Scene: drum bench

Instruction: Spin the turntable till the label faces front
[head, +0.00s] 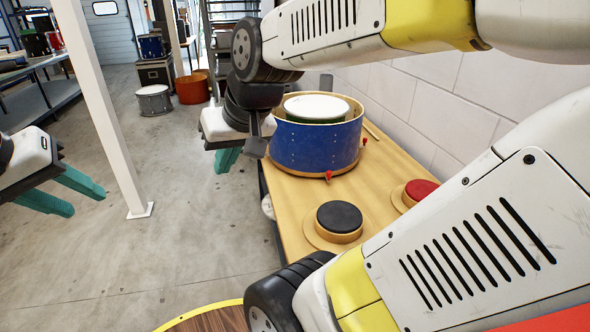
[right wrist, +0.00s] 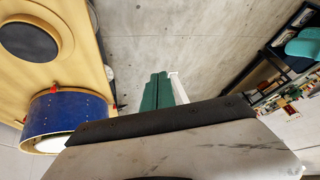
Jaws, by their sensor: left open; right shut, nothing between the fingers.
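A blue drum (head: 315,145) with wooden hoops and a white round top (head: 316,107) stands upright on the bench. Red pegs (head: 328,175) stick out low around it; any turntable under it is not clearly distinguishable. It also shows in the right wrist view (right wrist: 62,114). I see no label on its visible side. My right gripper (head: 228,160) is shut and empty, just left of the drum and apart from it; its teal fingers lie together in the right wrist view (right wrist: 157,88). My left gripper (head: 87,200) is open and empty, over the floor at far left.
The wooden bench (head: 285,205) runs along a block wall and also carries a black round pad (head: 339,216) and a red one (head: 420,189). A white post (head: 115,120) stands left. A wooden disc (head: 215,318) shows at the bottom. Floor left of the bench is open.

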